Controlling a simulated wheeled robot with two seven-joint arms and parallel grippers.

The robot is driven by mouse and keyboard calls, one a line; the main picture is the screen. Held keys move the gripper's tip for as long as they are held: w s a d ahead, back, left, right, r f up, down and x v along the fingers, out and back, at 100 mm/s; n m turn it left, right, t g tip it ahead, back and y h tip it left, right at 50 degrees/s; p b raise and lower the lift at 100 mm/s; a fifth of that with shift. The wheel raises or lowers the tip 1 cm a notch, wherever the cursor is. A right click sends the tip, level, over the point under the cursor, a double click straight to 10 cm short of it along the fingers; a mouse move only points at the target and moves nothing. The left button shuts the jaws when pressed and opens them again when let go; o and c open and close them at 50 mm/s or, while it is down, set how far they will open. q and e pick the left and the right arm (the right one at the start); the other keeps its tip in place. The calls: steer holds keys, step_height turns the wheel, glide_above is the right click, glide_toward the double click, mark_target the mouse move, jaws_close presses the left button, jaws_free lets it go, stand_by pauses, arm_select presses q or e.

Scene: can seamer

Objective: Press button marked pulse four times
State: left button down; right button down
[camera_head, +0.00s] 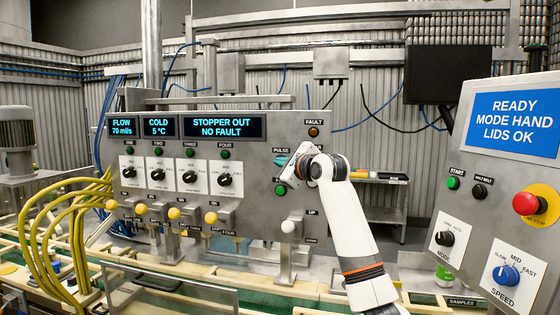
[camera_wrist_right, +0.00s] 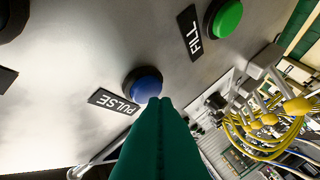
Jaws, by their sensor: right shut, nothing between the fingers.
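The panel (camera_head: 255,215) stands upright ahead, with a PULSE label on its right part. The blue pulse button (camera_wrist_right: 143,84) shows in the right wrist view beside its PULSE label (camera_wrist_right: 113,101). In the head view the button cannot be made out behind my right gripper (camera_head: 282,161). That gripper is shut and empty. Its green fingers (camera_wrist_right: 160,102) end at the lower edge of the blue button in the wrist view, overlapping it slightly. I cannot tell whether they touch it. My left gripper is not in view.
A green FILL button (camera_head: 281,190) sits just below, and shows in the wrist view (camera_wrist_right: 228,19). Yellow hoses (camera_head: 75,225) hang at the left. A control box with a red knob (camera_head: 526,203) stands at the right.

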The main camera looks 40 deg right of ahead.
steer(key=shift+w+d+p, duration=0.3)
steer(key=shift+p, duration=0.15)
stand_by(0.6)
steer(key=shift+s, duration=0.1)
steer(key=shift+s+a+b, duration=0.45)
steer(key=shift+a, duration=0.15)
steer(key=shift+a+f, duration=0.1)
steer(key=shift+s+a+b, duration=1)
steer(key=shift+s+a, duration=0.65)
steer(key=shift+a, duration=0.15)
